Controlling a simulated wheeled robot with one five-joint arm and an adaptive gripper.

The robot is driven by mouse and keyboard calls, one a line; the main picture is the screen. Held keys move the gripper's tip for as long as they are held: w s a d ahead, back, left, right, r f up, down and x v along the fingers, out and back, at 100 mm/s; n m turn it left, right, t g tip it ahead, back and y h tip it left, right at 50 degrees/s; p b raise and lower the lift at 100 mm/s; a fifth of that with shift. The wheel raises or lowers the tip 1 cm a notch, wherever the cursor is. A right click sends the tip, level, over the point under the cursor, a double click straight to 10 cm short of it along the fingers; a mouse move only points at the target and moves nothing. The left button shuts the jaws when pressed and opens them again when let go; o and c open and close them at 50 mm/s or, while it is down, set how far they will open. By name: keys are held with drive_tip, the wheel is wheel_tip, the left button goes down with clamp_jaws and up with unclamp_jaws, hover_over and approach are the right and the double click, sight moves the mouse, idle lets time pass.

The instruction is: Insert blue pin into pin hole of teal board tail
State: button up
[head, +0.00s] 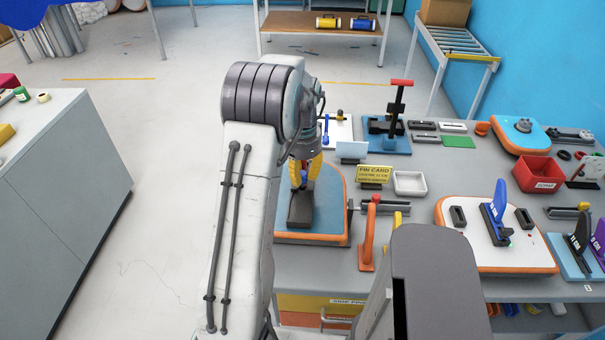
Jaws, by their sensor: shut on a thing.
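The teal board tail (333,205) lies on the near left part of the grey workbench, with an orange rim. A dark grey block (299,210) rises from its top. My gripper (306,180), with yellow fingers, points down just above this block. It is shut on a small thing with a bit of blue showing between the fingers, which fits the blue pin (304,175). Most of the pin is hidden by the fingers and my arm. I cannot tell where the pin hole is or whether the pin touches it.
An orange upright tool (368,235) stands right of the teal board. Behind are a yellow sign (374,175), a white tray (410,183) and a black stand with a red top (396,115). A white board (472,247) with a blue fin lies at right.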

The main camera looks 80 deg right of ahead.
sight(303, 173)
drive_tip(key=shift+f+b, duration=0.5)
drive_tip(key=shift+f, duration=0.3)
drive_tip(key=o, duration=0.9)
drive_tip(key=shift+r, duration=0.1)
wheel_tip(303, 173, up, 12)
drive_tip(key=shift+f, duration=0.1)
idle(0.7)
